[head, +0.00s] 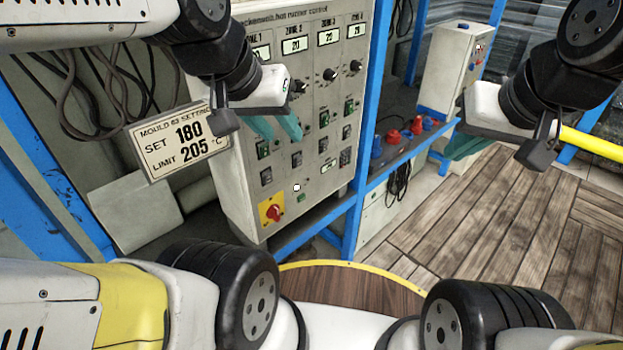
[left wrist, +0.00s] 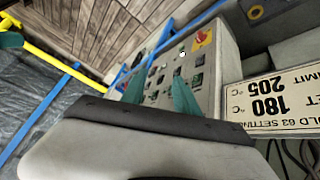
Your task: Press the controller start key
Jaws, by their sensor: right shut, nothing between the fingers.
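The grey hot runner controller (head: 235,180) stands in front of me, with zone displays, knobs and several small rocker switches. Low on its face are a small white round mark or button (head: 296,187) and a small green key (head: 301,198); no label on them can be read. The controller also shows in the left wrist view (left wrist: 226,65). My left gripper (head: 276,127) is open and empty, its teal fingers apart in front of the panel's middle left, above the green key. My right gripper (head: 466,147) is shut and empty, right of the controller.
A red rotary switch (head: 273,213) on a yellow plate sits at the panel's lower left. A setting sign (head: 178,142) reads SET 180, LIMIT 205. Blue frame posts (head: 368,120) flank the controller. Red and blue connectors (head: 393,136) sit to its right. Wooden floor at right is clear.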

